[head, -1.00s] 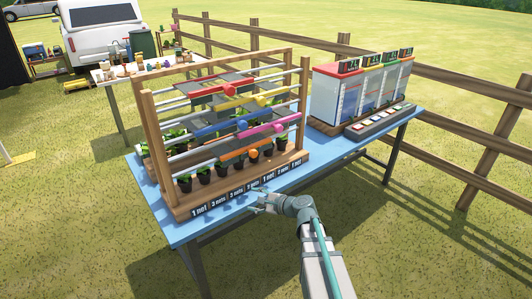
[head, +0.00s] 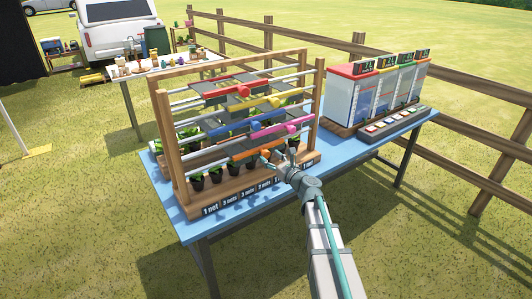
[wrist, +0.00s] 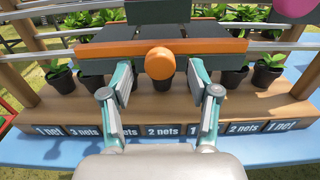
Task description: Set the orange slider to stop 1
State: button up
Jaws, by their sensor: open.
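The orange slider (head: 243,155) is on the lowest rails of the wooden rack, a dark plate with an orange front bar and a round orange knob. In the wrist view the orange knob (wrist: 159,63) is near the middle, above the "2 nets" label (wrist: 164,131). My gripper (wrist: 159,75) is open, with one finger on each side of the knob and visible gaps; whether the fingertips reach as far as the knob is unclear. No stop numbers are readable.
Yellow (head: 262,104), blue (head: 231,128), pink (head: 283,130) and red (head: 233,89) sliders sit higher on the rack. Potted plants (wrist: 235,76) stand behind and below the orange bar. A panel of buttons (head: 391,124) and a box with displays are at the right.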

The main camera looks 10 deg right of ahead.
aim_at(267, 155)
jog(key=shift+p+x, duration=0.3)
jog(key=shift+x, duration=1.6)
jog(key=shift+c, duration=0.2)
grip_shut()
